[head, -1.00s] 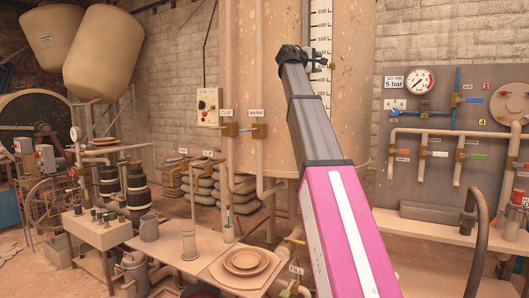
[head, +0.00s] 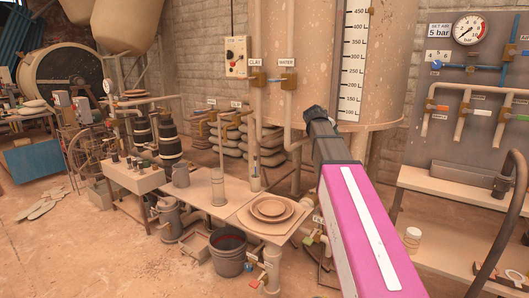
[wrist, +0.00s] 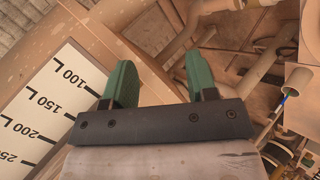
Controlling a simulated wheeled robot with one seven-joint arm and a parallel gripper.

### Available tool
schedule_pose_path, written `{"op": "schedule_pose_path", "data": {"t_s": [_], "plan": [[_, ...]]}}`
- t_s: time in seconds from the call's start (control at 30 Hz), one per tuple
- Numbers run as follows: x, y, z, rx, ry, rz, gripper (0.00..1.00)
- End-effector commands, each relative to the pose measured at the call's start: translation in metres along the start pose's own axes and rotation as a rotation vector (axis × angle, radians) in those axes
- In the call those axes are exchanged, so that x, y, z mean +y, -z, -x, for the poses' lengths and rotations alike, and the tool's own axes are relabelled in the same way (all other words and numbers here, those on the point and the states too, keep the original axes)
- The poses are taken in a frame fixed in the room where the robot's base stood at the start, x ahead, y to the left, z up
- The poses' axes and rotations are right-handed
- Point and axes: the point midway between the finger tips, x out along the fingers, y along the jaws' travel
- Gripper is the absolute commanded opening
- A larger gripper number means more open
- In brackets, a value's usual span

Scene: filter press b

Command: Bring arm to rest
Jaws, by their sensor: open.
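My arm, with a magenta link, reaches up from the lower right in the head view. Its dark end points at the big clay-coloured tank (head: 330,75) with its litre scale (head: 354,65). The fingers are hidden behind the arm there. In the wrist view my gripper (wrist: 160,85) shows two green fingers set well apart. It is open and nothing is between the fingers. The scale (wrist: 55,110) lies just left of the fingers in that view, and pipework (wrist: 265,60) lies to the right. I cannot tell the exact gap to the tank.
A low table (head: 240,215) with stacked plates (head: 268,209) stands below and left of the arm. A dark bucket (head: 229,252) is on the floor. A gauge panel (head: 470,90) and a shelf (head: 440,183) stand at right. The floor at left (head: 90,260) is mostly clear.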

Motion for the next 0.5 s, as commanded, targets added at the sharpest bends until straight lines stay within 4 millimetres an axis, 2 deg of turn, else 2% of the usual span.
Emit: {"op": "schedule_pose_path", "data": {"t_s": [0.03, 0.1, 0.3, 0.5], "plan": [[-0.027, -0.015, -0.010, -0.011, 0.041, -0.013, 0.52], [-0.059, -0.030, -0.023, -0.025, 0.096, -0.037, 0.52], [-0.148, -0.076, -0.050, -0.077, 0.250, -0.111, 0.52], [-0.231, -0.127, -0.065, -0.147, 0.397, -0.190, 0.52]]}}
